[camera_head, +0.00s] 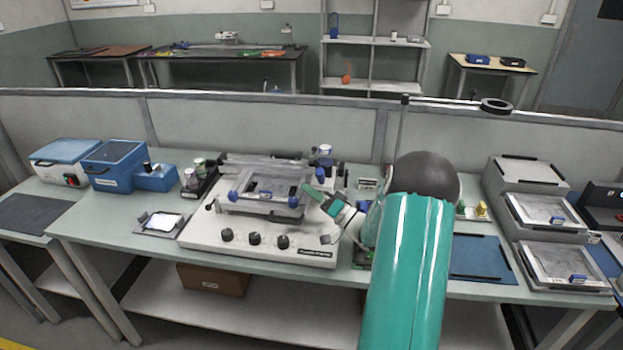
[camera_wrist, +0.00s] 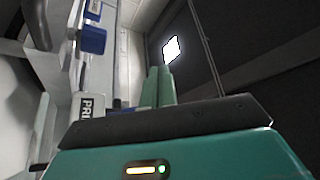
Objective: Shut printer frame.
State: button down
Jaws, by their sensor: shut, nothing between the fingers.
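The printer (camera_head: 200,237) is a white base with dark knobs on the table, in the middle of the head view. Its grey metal frame (camera_head: 262,209) with blue knobs sits over the base; its exact tilt is hard to tell. My gripper (camera_head: 307,189) is at the right side of the frame, close to the right blue knob; I cannot tell whether it touches. In the wrist view my green fingers (camera_wrist: 158,82) are together and empty. Part of the printer, with a blue knob (camera_wrist: 93,40) and a cropped "PRI" label (camera_wrist: 88,106), shows to their left.
A small tray with a white sheet (camera_head: 163,222) lies left of the printer. Blue boxes (camera_head: 114,163) stand farther left. A blue mat (camera_head: 478,256) and stacked grey trays (camera_head: 545,212) are at the right. A low partition (camera_head: 260,130) runs behind the table.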

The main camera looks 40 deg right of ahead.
jog(key=shift+s+a+f, duration=0.2)
jog(key=shift+f, duration=0.65)
jog(key=shift+s+a+f, duration=0.15)
jog(key=shift+a+f, duration=0.05)
jog(key=shift+f, duration=0.65)
